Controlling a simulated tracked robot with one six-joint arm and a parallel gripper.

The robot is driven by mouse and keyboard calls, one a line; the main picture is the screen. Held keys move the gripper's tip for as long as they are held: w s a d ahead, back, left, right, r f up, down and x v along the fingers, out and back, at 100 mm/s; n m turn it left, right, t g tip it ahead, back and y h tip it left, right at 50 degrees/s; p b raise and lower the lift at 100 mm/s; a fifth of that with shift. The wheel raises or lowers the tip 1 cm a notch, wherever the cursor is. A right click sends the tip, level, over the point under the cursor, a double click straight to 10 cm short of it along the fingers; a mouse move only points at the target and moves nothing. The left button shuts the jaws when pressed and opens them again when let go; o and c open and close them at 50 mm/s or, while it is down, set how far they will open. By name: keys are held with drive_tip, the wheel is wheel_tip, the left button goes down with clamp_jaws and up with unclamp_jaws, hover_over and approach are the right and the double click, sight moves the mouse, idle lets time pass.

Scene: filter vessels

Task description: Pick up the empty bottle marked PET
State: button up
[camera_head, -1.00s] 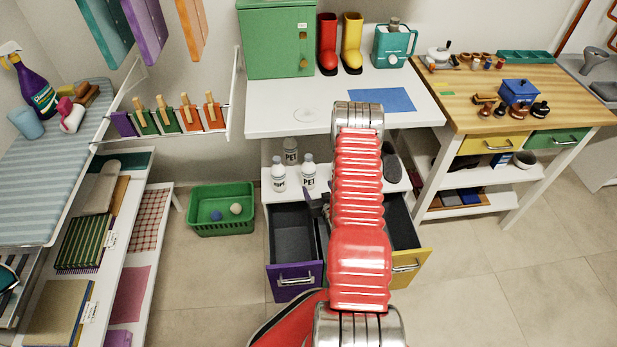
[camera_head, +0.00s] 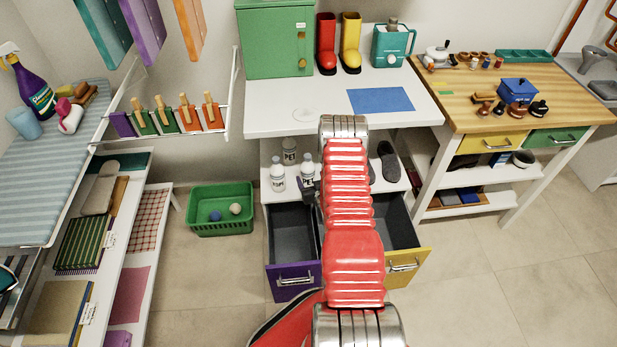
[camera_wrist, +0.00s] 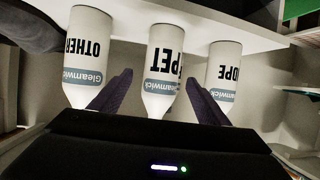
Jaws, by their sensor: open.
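The white bottle marked PET (camera_wrist: 163,70) is in the middle of the wrist view, which shows it upside down, its label toward me. My gripper (camera_wrist: 158,78) is open, with one dark finger to each side of this bottle; I cannot tell how far they reach around it. In the head view my gripper (camera_head: 311,194) is dark and mostly hidden by my red arm, just in front of the front right bottle (camera_head: 307,170). A bottle marked OTHER (camera_wrist: 88,60) is on the left in the wrist view, and one ending in DPE (camera_wrist: 223,75) on the right.
More bottles (camera_head: 277,175) (camera_head: 289,152) stand on the white shelf (camera_head: 268,194) under the white table (camera_head: 270,122). Open purple (camera_head: 293,281) and yellow (camera_head: 403,262) drawers lie below. Dark slippers (camera_head: 388,162) are right of my arm. A green basket (camera_head: 221,228) is on the floor left.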

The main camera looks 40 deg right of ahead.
sight(308, 174)
drive_tip(key=shift+x, duration=2.55)
drive_tip(key=shift+a, duration=0.1)
drive_tip(key=shift+c, duration=0.5)
drive_tip(key=c, duration=1)
